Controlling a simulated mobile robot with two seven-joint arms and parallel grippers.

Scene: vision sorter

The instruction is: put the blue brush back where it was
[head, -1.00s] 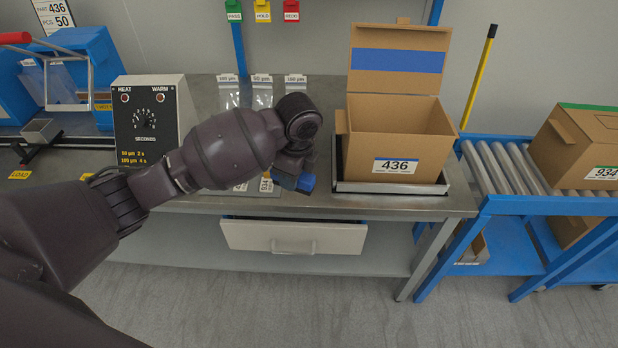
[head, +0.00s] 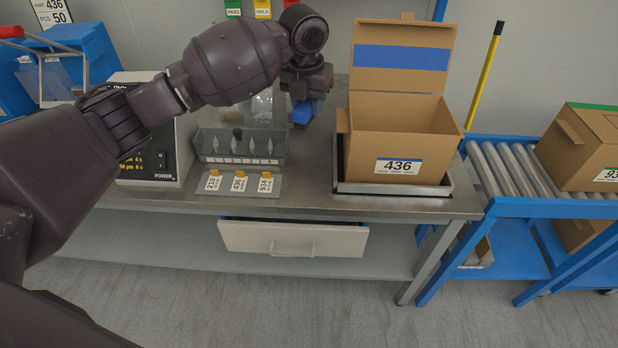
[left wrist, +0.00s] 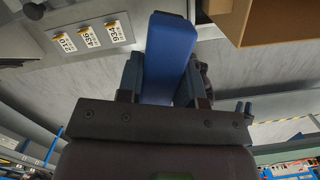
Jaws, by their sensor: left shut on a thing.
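The blue brush (head: 302,113) is held in my left gripper (head: 304,100), above the metal bench between the numbered rack and the open cardboard box. In the left wrist view the blue brush (left wrist: 170,48) stands between the two dark fingers of my left gripper (left wrist: 164,82), which are shut on it. Only its blue body shows clearly. The spot where the brush was before cannot be told from these frames. My right gripper is not in view.
An open box marked 436 (head: 400,140) stands on a metal tray (head: 394,189) right of my gripper. A numbered rack (head: 238,158) with tag cards (head: 239,184) sits left. A drawer (head: 293,238) is slightly open below the bench. A roller conveyor (head: 508,165) is at right.

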